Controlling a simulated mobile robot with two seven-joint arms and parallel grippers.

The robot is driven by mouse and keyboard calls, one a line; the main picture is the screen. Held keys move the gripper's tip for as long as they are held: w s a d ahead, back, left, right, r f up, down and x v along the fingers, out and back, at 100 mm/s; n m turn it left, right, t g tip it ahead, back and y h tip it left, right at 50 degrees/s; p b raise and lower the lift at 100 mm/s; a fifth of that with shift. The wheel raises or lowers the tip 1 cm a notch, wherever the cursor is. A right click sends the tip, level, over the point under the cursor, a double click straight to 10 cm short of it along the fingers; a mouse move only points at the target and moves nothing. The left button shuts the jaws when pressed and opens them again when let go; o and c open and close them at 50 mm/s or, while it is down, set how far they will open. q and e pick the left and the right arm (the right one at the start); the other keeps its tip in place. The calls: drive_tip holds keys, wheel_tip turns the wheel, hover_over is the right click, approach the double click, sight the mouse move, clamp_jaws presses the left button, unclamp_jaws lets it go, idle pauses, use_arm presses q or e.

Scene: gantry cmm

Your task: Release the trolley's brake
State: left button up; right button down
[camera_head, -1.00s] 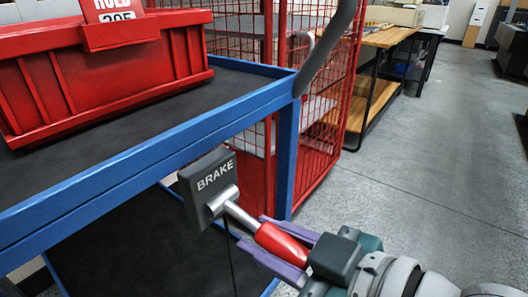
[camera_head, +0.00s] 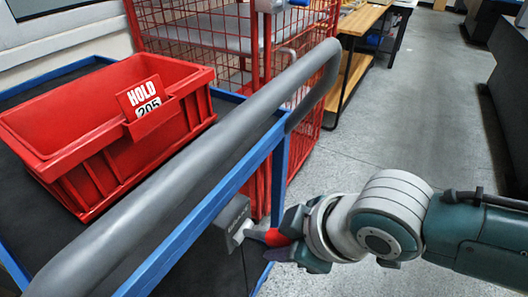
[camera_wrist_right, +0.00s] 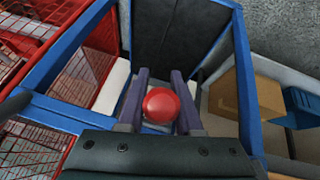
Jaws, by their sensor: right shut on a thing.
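The trolley's blue frame (camera_head: 212,204) stands at the left in the head view, with a thick grey push handle (camera_head: 205,150) along its near end. The dark brake box (camera_head: 234,213) is on the frame below the handle; its label cannot be read from here. A brake lever with a red grip (camera_head: 271,237) comes out of the box toward the right. My right gripper (camera_head: 281,240) is shut on the red grip. In the right wrist view the grip's round red end (camera_wrist_right: 161,105) shows between the two purple fingers. My left gripper is not in view.
A red bin (camera_head: 100,160) with a HOLD 205 card (camera_head: 142,97) sits on the trolley's top shelf. A red mesh cage (camera_head: 265,50) stands behind the trolley. A wooden bench (camera_head: 360,20) is farther back. Grey floor (camera_head: 420,120) is open at the right.

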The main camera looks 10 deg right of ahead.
idle(0.4)
drive_tip(key=c, duration=0.6)
unclamp_jaws()
drive_tip(key=shift+a+r, duration=0.1)
drive_tip(key=shift+s+r+p, duration=0.1)
drive_tip(key=shift+r+p, duration=0.25)
drive_tip(key=shift+p, duration=0.05)
drive_tip(key=p+v, duration=0.4)
drive_tip(key=v, duration=0.4)
drive_tip(key=shift+r, duration=0.15)
drive_tip(key=shift+s+d+r, duration=0.2)
drive_tip(key=shift+d+r, duration=0.1)
drive_tip(key=shift+r, duration=0.05)
drive_tip(key=shift+a, duration=0.1)
